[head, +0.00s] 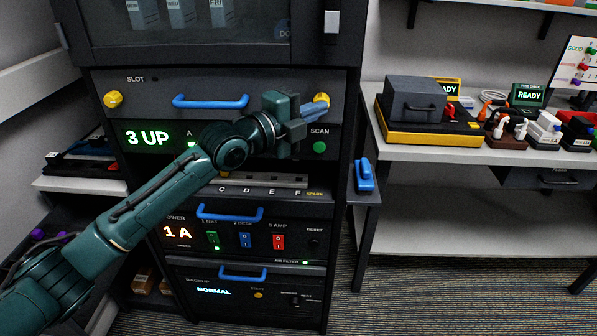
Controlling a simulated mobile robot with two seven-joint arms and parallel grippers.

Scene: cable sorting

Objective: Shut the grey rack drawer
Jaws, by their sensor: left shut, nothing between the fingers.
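The grey rack drawer (221,85) is in the upper part of the dark rack, with a blue handle (210,102) in the middle of its front. A yellow knob (113,99) sits at its left end and another yellow knob (321,100) at its right end. I cannot tell whether its front stands out from the rack. My left gripper (313,108) is shut and empty. Its bluish fingertips are at the right knob and cover part of it; I cannot tell whether they touch. My right gripper is not in view.
Below are a lit panel reading 3 UP (147,138), a power unit with a blue handle (230,213) and a backup unit (245,290). A blue object (364,175) is on a small side shelf. The right bench (440,152) holds a yellow-based grey box (415,100) and several devices.

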